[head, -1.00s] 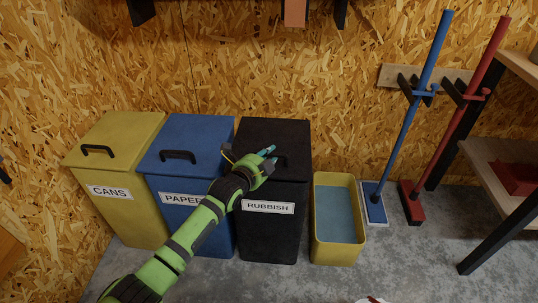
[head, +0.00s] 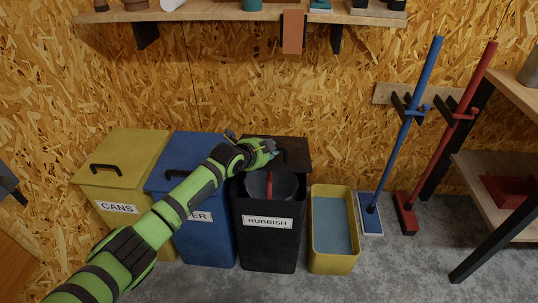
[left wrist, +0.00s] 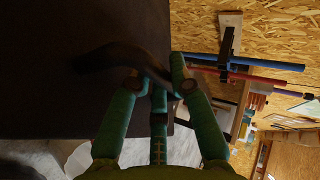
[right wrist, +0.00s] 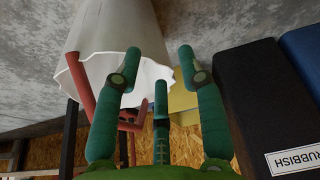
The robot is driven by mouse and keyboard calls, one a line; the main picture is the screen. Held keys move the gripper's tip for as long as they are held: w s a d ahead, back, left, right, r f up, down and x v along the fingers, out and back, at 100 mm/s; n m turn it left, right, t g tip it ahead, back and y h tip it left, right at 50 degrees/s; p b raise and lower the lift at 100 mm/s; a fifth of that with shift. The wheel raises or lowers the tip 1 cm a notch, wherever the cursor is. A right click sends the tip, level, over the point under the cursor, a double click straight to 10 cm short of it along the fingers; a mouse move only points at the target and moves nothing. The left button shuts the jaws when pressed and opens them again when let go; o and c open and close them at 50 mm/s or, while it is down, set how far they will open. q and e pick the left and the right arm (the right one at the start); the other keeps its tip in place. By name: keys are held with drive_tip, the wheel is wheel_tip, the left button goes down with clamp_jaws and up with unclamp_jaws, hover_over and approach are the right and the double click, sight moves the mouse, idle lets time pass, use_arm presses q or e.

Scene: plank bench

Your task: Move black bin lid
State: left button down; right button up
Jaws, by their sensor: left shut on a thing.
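The black bin, labelled RUBBISH (head: 268,240), stands in the row between the blue bin and a yellow tub. Its lid (head: 292,149) is raised at the back, so the front of the bin is open. A dark grey liner and a red strip (head: 269,185) show inside. My left gripper (head: 268,148) is shut on the lid's black handle (left wrist: 110,58); the dark lid (left wrist: 60,95) fills the left of the left wrist view. My right gripper (right wrist: 160,62) is open and empty in the right wrist view, near a grey bin with a white liner (right wrist: 150,75). It is outside the head view.
The yellow CANS bin (head: 125,175) and blue PAPER bin (head: 195,240) stand on the left, lids closed. The yellow tub (head: 332,262) stands right of the black bin. Blue (head: 405,130) and red (head: 450,135) long-handled tools lean right. A shelf (head: 230,14) hangs above.

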use_arm(q)
drive_tip(key=w+r, duration=0.1)
drive_tip(key=r, duration=0.1)
drive_tip(key=w+r+b, duration=0.1)
drive_tip(key=w, duration=0.1)
drive_tip(key=shift+r, duration=0.4)
drive_tip(key=shift+w+r+b, duration=0.35)
drive_tip(key=shift+w+r, duration=0.25)
drive_tip(key=shift+r, duration=0.2)
use_arm(e)
drive_tip(key=shift+s+a+r+g, duration=0.1)
drive_tip(key=shift+s+r+g, duration=0.15)
drive_tip(key=shift+s+g, duration=0.15)
use_arm(q)
drive_tip(key=c, duration=1.1)
unclamp_jaws()
drive_tip(key=shift+s, duration=0.1)
drive_tip(key=v, duration=1.2)
